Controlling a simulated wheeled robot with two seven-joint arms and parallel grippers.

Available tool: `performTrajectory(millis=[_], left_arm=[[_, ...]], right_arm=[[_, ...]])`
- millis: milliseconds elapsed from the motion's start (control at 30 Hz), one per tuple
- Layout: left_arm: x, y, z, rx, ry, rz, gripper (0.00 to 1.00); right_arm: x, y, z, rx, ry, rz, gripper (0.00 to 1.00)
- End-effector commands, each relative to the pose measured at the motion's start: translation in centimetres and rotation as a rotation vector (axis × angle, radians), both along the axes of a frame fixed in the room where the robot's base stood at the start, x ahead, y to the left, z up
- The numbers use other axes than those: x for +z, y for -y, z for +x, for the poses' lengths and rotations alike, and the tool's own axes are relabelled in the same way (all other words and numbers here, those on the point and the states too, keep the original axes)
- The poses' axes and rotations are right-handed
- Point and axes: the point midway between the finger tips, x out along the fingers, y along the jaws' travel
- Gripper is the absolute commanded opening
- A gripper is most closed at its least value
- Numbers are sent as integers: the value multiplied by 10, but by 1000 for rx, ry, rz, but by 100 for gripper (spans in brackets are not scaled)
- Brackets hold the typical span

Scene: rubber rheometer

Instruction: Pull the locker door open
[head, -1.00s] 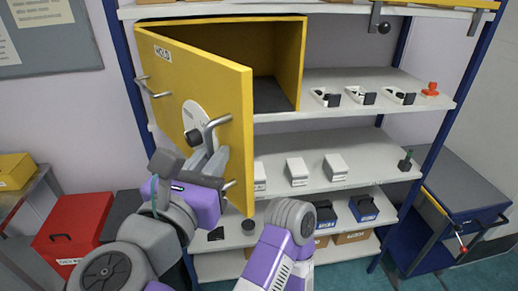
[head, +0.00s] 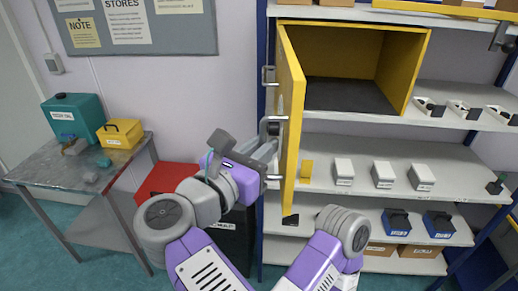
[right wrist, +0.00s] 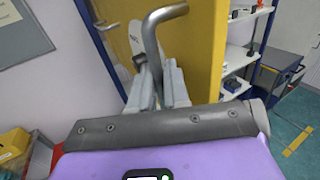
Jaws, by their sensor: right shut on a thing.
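The yellow locker door (head: 293,110) stands swung wide open and shows nearly edge-on at the left of the locker (head: 393,75). The locker interior is in plain view and looks empty, with a dark floor. My right gripper (head: 268,150) is shut on the door's bent metal handle (head: 272,122) on the door's outer face. In the right wrist view, the fingers (right wrist: 157,88) close around the lower part of the handle (right wrist: 152,35), with the yellow door panel (right wrist: 195,45) behind. My left gripper is not in view.
White shelves (head: 460,150) hold small white boxes, blue bins and devices. A red box (head: 165,180) is on the left behind my arm. A grey table (head: 70,170) bears a teal container (head: 72,118) and a yellow box (head: 120,133). Floor shows between table and shelves.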

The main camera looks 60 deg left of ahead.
Motion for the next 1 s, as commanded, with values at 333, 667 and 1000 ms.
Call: performTrajectory(millis=[333, 667, 1000], left_arm=[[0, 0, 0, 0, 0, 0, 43], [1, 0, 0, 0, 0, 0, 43], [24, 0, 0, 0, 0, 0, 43]], right_arm=[[6, 1, 3, -1, 8, 10, 30], [4, 1, 1, 0, 4, 6, 30], [31, 0, 2, 0, 3, 5, 30]])
